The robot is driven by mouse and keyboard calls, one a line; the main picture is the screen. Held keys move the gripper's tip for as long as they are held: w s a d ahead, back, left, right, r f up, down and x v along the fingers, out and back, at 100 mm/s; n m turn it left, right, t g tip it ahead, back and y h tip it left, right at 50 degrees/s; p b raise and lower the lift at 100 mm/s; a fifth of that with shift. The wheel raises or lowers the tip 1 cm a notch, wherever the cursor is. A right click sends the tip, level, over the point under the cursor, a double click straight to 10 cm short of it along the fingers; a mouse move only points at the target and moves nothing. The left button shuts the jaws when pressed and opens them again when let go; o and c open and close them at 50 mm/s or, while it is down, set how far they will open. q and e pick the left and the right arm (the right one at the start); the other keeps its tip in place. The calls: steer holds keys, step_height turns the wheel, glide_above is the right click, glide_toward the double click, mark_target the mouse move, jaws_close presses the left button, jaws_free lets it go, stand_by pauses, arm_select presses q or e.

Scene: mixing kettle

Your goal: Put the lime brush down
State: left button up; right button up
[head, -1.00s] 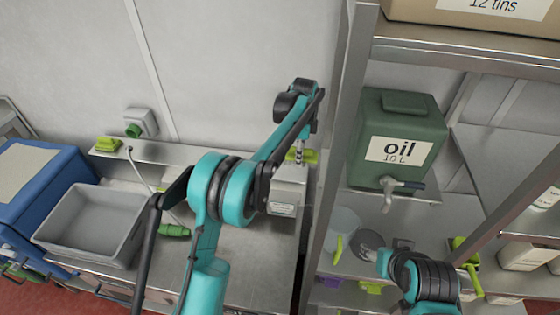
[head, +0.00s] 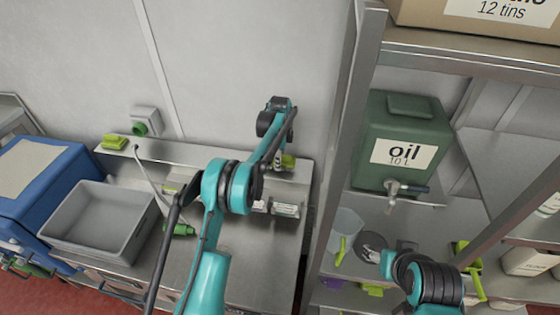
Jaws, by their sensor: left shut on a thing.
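The lime brush (head: 288,162) shows as a small lime block at the right end of the steel ledge, partly hidden by my wrist. My left gripper (head: 279,163) points down there and is shut on it. Whether the brush touches the ledge cannot be told from this angle.
The steel ledge (head: 205,160) runs along the wall behind the counter. Another lime block (head: 114,142) sits at its left end. A grey tub (head: 100,225) and small labelled boxes (head: 286,210) stand below. A steel rack with a green oil container (head: 398,140) stands right.

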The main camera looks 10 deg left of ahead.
arm_select(q)
steer(key=shift+f, duration=0.25)
steer(key=shift+f, duration=0.2)
steer(key=o, duration=1.2)
steer(key=shift+r, duration=0.15)
